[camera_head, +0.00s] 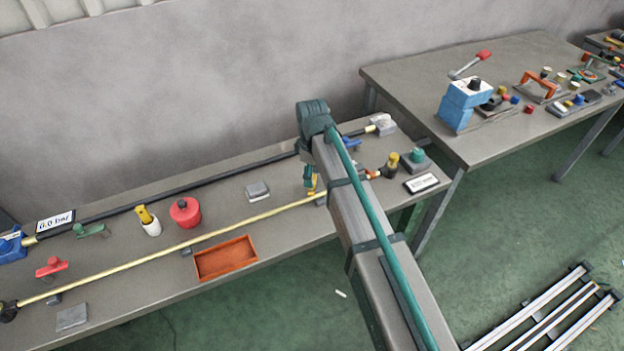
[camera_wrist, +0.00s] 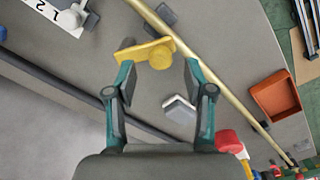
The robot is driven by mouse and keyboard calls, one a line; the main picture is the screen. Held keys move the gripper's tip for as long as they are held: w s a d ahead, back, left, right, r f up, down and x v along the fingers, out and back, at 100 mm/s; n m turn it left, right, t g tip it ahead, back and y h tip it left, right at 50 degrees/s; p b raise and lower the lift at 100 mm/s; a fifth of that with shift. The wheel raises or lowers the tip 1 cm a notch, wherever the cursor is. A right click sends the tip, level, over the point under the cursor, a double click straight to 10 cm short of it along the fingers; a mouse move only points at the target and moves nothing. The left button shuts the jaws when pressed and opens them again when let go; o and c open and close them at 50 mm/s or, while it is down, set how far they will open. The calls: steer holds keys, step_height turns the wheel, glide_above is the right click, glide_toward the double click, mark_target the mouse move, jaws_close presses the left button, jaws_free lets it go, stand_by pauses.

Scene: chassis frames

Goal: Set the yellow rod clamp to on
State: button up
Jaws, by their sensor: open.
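In the head view my gripper (camera_head: 310,178) is over the right part of the near table, and only a small bit of the yellow clamp (camera_head: 314,186) shows past my arm. The clamp's state cannot be read.
An orange tray (camera_head: 227,258) stands beside the rod (camera_head: 165,252). A grey block (camera_head: 257,190), a red round pot (camera_head: 185,211) and a dark hose (camera_head: 190,190) are on the same table. A white label plate (camera_head: 422,183) lies at the right end. A second table (camera_head: 400,83) stands beyond.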

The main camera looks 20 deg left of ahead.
step_height(320, 180, up, 9)
stand_by(0.3)
stand_by(0.4)
steer(key=d+f+m, duration=0.2)
steer(key=d+f, duration=0.2)
steer(key=d, duration=0.2)
steer(key=d+f+m, duration=0.3)
steer(key=d+f, duration=0.2)
steer(key=d, duration=0.2)
steer(key=d+f+m, duration=0.2)
steer(key=d+f, duration=0.3)
steer(key=d, duration=0.1)
steer(key=shift+w+d+f, duration=0.2)
steer(key=shift+w+f, duration=0.05)
steer(key=s+d+f+m, duration=0.5)
steer(key=d+f, duration=0.2)
steer(key=d, duration=0.4)
steer(key=s+d+f+m, duration=0.6)
steer(key=d, duration=0.4)
steer(key=s+f+g, duration=0.3)
steer(key=s+f, duration=0.6)
steer(key=s, duration=0.5)
steer(key=s+f+g, duration=0.3)
steer(key=s+f, duration=0.7)
steer(key=s, duration=0.5)
steer(key=shift+d+g, duration=0.3)
steer(key=shift+g, duration=0.1)
